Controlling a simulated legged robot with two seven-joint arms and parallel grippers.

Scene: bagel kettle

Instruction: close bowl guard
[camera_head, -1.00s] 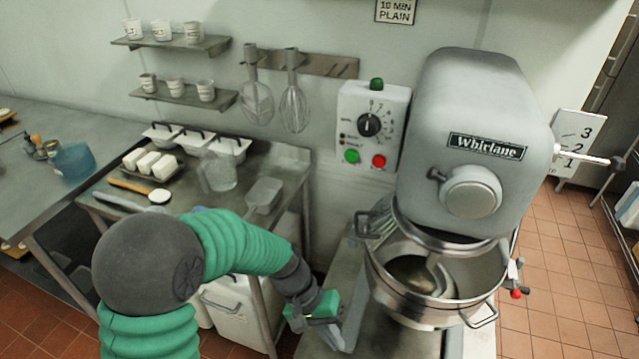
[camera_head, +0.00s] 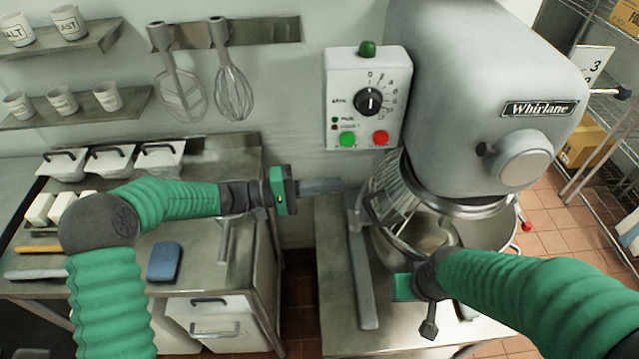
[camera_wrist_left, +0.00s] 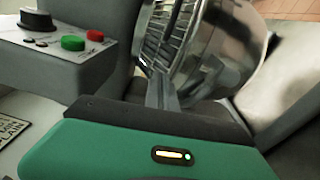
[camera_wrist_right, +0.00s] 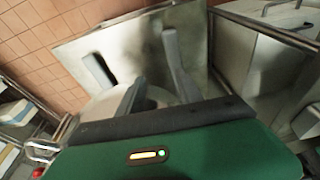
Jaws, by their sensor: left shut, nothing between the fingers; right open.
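The bowl guard (camera_head: 395,198) is a metal wire cage at the left side of the mixer, under its head. The front of the steel bowl (camera_head: 505,238) is uncovered. The guard's bars (camera_wrist_left: 168,38) also show close up in the left wrist view. My left gripper (camera_head: 338,186) is shut and empty, with its fingertips just left of the guard. I cannot tell whether they touch it. My right gripper (camera_head: 430,328) is in front of the bowl, low over the mixer's base. It is open and empty, and my arm hides part of the bowl.
The mixer head (camera_head: 480,80) overhangs the bowl. A control box (camera_head: 368,100) with a dial and green and red buttons is on the wall above my left gripper. A steel side table (camera_head: 225,270) with white tubs and a blue sponge (camera_head: 164,262) stands left.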

